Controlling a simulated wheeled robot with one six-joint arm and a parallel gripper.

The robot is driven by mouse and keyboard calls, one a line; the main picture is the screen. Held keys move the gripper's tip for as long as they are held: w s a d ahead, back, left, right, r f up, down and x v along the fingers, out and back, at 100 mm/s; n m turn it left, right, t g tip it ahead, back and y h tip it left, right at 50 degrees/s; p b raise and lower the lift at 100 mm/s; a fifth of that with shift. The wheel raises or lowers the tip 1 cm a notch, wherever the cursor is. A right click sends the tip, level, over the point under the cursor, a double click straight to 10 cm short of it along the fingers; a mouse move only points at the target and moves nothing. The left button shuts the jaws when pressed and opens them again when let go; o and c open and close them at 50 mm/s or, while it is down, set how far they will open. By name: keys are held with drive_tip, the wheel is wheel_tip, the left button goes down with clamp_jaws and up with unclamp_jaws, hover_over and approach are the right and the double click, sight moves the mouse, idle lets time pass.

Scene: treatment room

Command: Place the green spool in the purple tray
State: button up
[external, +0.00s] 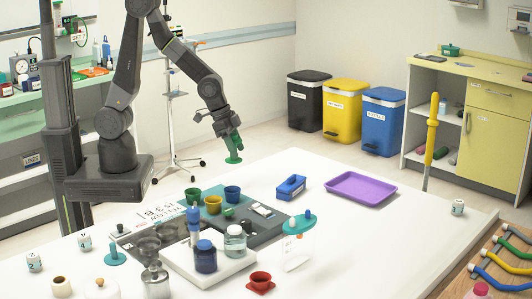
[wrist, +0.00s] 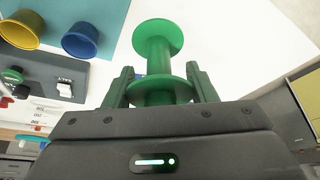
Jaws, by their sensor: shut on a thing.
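The green spool (wrist: 158,50) is held upright between the two fingers of my gripper (wrist: 160,92) in the wrist view. My gripper (external: 231,140) is shut on it, and the spool (external: 233,158) shows in the external view with its wide flange lowest. They are in the air at the far side of the white table. The purple tray (external: 360,188) lies empty on the table, to the right of and nearer than my gripper. The tray does not show in the wrist view.
A blue carrier (external: 291,187) stands left of the tray. Yellow (external: 213,204) and blue (external: 232,194) cups, jars and a grey panel fill the middle of the table. A tall yellow thermometer-like stick (external: 431,140) rises right of the tray.

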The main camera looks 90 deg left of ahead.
wheel_tip(320, 180, up, 2)
drive_tip(key=w, duration=0.3)
drive_tip(key=p, duration=0.5)
hover_over(350, 190)
drive_tip(key=s+a, duration=0.1)
drive_tip(key=s, duration=0.1)
drive_tip(key=shift+m, duration=0.4)
wheel_tip(350, 190, down, 10)
drive_tip(key=shift+s+r, duration=0.15)
drive_tip(key=o, duration=1)
drive_tip(key=shift+c, duration=0.2)
